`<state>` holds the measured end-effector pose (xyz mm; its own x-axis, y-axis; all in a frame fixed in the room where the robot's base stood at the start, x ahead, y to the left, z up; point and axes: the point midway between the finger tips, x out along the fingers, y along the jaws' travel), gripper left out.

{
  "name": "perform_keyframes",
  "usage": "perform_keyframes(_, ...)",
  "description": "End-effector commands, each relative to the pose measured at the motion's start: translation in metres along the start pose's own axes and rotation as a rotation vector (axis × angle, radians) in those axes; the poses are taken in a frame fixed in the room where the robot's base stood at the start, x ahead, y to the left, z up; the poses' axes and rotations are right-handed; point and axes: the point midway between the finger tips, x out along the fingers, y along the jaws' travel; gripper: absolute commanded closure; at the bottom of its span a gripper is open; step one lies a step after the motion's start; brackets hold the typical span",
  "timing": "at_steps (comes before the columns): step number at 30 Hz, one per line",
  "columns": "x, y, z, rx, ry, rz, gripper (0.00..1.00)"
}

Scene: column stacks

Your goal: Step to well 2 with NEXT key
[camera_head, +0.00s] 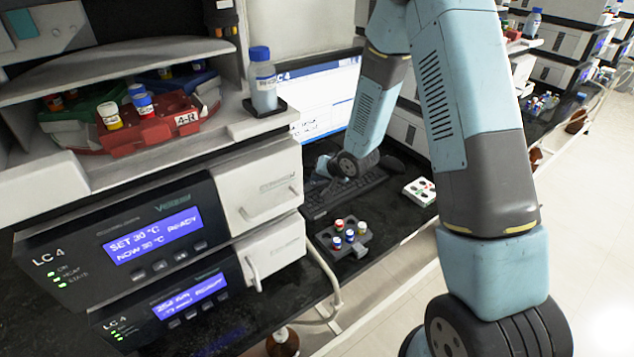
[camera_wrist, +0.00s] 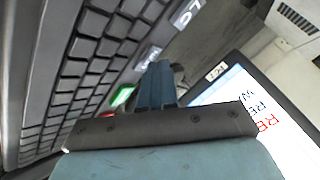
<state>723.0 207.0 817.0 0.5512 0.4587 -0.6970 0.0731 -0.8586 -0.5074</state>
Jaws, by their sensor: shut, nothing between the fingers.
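My gripper (camera_head: 324,167) reaches down at the left part of the dark keyboard (camera_head: 350,193), in front of the monitor (camera_head: 345,88). In the wrist view its blue fingers (camera_wrist: 157,72) are together, with nothing between them. They are beside a row of special keys along the keyboard's edge: a white key (camera_wrist: 187,13), another pale key (camera_wrist: 148,56), a green key (camera_wrist: 123,96) and a red key (camera_wrist: 104,116). The fingers partly cover the area by the pale key. I cannot tell contact or read which key is NEXT. The monitor (camera_wrist: 240,95) shows dark and red text.
A dark rack with several capped vials (camera_head: 345,238) stands in front of the keyboard. A small white box (camera_head: 420,191) lies to its right. A blue-capped bottle (camera_head: 262,80) stands on the LC 4 instrument (camera_head: 90,260) at left.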

Motion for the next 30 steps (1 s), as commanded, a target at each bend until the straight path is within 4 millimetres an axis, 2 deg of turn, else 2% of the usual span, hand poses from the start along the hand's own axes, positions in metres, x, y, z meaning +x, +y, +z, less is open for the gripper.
perform_keyframes(12,-0.011,-0.008,-0.008,0.0,0.0,0.0,1.0)
perform_keyframes(23,-0.012,-0.009,-0.009,0.0,0.0,0.0,1.0)
perform_keyframes(30,-0.025,-0.017,-0.018,0.001,0.002,-0.001,1.0)
